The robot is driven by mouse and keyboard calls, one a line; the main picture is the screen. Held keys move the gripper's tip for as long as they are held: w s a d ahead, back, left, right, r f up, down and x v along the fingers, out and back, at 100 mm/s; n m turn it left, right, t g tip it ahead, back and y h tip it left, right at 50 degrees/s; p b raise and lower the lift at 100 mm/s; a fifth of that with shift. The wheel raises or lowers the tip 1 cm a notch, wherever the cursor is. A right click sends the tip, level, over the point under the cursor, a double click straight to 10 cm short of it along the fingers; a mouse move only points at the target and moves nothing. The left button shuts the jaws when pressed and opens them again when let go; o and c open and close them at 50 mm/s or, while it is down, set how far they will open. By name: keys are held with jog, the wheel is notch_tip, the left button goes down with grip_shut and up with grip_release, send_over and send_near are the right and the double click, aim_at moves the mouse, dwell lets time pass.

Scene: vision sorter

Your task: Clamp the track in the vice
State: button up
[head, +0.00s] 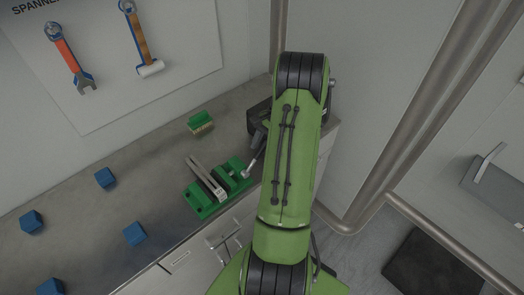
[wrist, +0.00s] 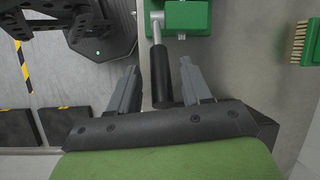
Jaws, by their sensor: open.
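The green vice (head: 199,203) sits on the bench near its front edge. A long grey piece, which looks like the track (head: 206,177), lies across it between the green jaw parts; I cannot tell whether it is gripped. The vice's metal rod with a black handle (wrist: 161,78) points toward my gripper in the wrist view, where a green part of the vice (wrist: 188,18) shows at the top. My gripper (wrist: 160,85) is open, with a finger on each side of the black handle and no clear contact.
A green brush (head: 200,123) lies behind the vice and shows at the right in the wrist view (wrist: 303,42). Several blue cubes (head: 134,233) are spread over the bench's left part. Drawers (head: 180,262) are below the bench edge.

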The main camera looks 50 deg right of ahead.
aim_at(254, 156)
jog(key=shift+w+a+f, duration=0.1)
jog(key=shift+w+f, duration=0.05)
jog(key=shift+f, duration=0.45)
grip_shut()
jog(key=shift+a+r, duration=0.1)
jog(key=shift+a, duration=0.05)
jog(key=a+h+b, duration=0.1)
jog(key=r+h+b, duration=0.1)
jog(key=b, duration=0.1)
jog(key=w+a+h+b, duration=0.1)
jog(key=shift+a+r+g+h, duration=0.3)
jog(key=shift+a+g+h, duration=0.05)
jog(key=shift+g+h, duration=0.05)
jog(key=a+h+b, duration=0.1)
jog(key=a+r+h+b, duration=0.1)
jog(key=h+b, duration=0.1)
jog(key=shift+w+a+g, duration=0.2)
jog(key=shift+a+g, duration=0.05)
jog(key=shift+g, duration=0.05)
jog(key=shift+w+a+r+h+b, duration=0.1)
jog(key=shift+a+h+b, duration=0.7)
jog(key=shift+h+b, duration=0.2)
jog(key=shift+a, duration=0.1)
